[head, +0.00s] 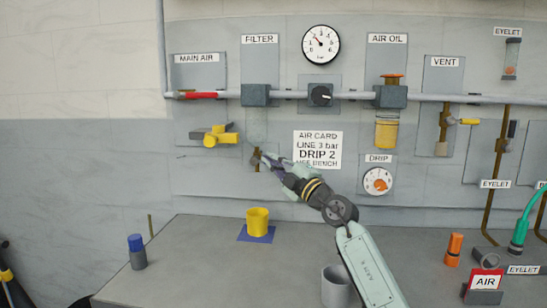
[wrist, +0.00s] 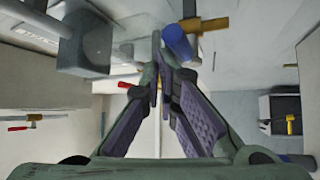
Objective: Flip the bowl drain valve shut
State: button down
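The FILTER unit is a dark block (head: 255,95) on the wall panel with a pale clear bowl (head: 256,125) under it. A small brown drain fitting (head: 257,158) hangs below the bowl. My gripper (head: 267,160) is beside this fitting, on its right, and hides part of it. In the wrist view my gripper (wrist: 162,48) has its fingertips drawn together. A blue cylinder (wrist: 178,43), apparently the drain valve's lever, lies right by the tips with brass parts (wrist: 205,25) behind it. Nothing shows clearly between the fingers; I cannot tell whether they touch the lever.
A yellow cup (head: 257,221) stands on a blue mat (head: 245,235) on the bench below. A grey cup (head: 336,287) is nearer. The red MAIN AIR handle (head: 201,95), a yellow valve (head: 220,136) and the AIR CARD (head: 318,149) are close by. A blue-capped bottle (head: 136,250) stands left.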

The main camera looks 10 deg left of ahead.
jog(key=shift+w+f, duration=0.15)
jog(key=shift+f, duration=0.35)
jog(key=r+v, duration=0.1)
jog(key=v, duration=1.1)
